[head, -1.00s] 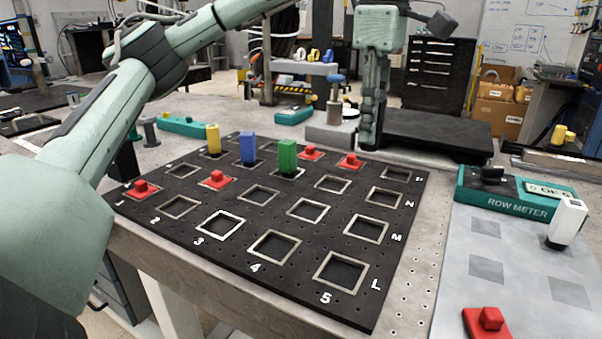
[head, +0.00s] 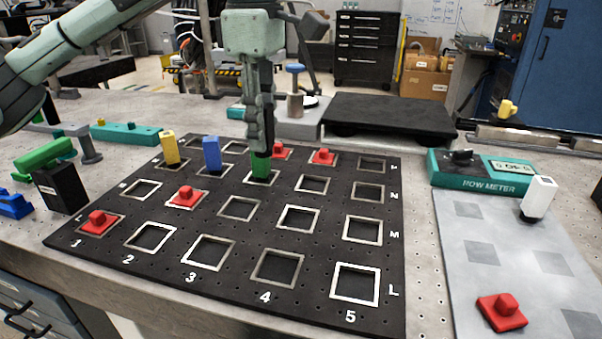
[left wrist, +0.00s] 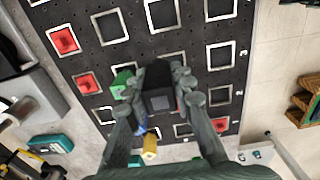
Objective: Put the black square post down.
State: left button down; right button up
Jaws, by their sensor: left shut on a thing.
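My left gripper (head: 262,143) is over the black board (head: 225,290), just behind and above the green post (head: 260,168) in the head view. It is shut on the black square post (left wrist: 160,88), which shows between the fingers in the left wrist view. In the head view the fingers and the green post hide much of it. I cannot tell whether its lower end touches the board. The green post also shows in the left wrist view (left wrist: 122,82), close beside one finger. My right gripper is not in view.
A blue post (head: 212,155) and a yellow post (head: 170,150) stand left of the green one. Several red knobbed pieces, one at the near left (head: 97,221), sit in board frames. Many front frames are empty. A grey mat (head: 480,260) with a white post (head: 538,195) lies right.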

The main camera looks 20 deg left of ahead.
pick_arm(q)
jog(key=w+d+f, duration=0.4)
jog(key=w, duration=0.1)
jog(key=w+d+f+p, duration=0.1)
jog(key=w, duration=0.2)
jog(key=shift+d+f, duration=0.4)
jog(key=shift+w+f, duration=0.1)
jog(key=shift+f, duration=0.05)
notch_tip(320, 180, down, 3)
jog(key=shift+f, duration=0.5)
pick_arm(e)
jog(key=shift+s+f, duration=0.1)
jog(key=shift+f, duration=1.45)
pick_arm(q)
jog(key=shift+f, duration=0.1)
jog(key=c, duration=1.7)
grip_release()
jog(key=shift+c, duration=0.2)
jog(key=o, duration=0.4)
jog(key=shift+o, duration=0.2)
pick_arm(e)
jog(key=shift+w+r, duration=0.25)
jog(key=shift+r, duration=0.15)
